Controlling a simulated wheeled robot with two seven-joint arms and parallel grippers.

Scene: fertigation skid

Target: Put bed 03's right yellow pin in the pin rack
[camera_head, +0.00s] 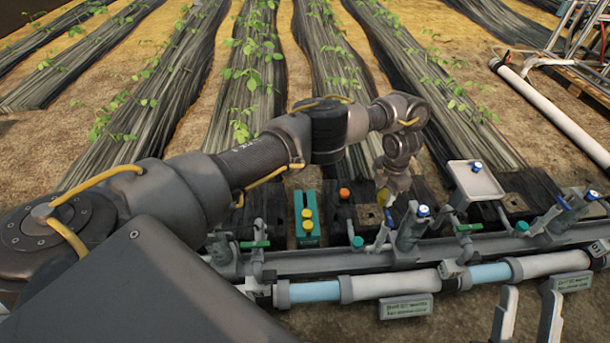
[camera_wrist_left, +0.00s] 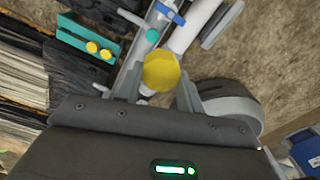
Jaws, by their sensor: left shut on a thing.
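My left gripper (camera_head: 390,190) is shut on a yellow pin (camera_head: 382,197), above the wooden sleeper beside the pipework. In the left wrist view the yellow pin's faceted head (camera_wrist_left: 162,70) shows between the two fingers; its lower part is hidden. The teal pin rack (camera_head: 299,204) stands to the left of the gripper, with two yellow pins (camera_head: 307,219) in it. The rack also shows in the left wrist view (camera_wrist_left: 72,38), at upper left. My right gripper (camera_head: 528,314) is open and empty at the lower right, in front of the pipe.
An orange knob (camera_head: 344,193) sits between rack and gripper. Blue-capped valves (camera_head: 423,211) and a green handle (camera_head: 255,244) rise along the pipe (camera_head: 397,285). A pale tray (camera_head: 476,182) holding a blue-capped part stands right of the left gripper. Label plates (camera_head: 405,307) hang in front.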

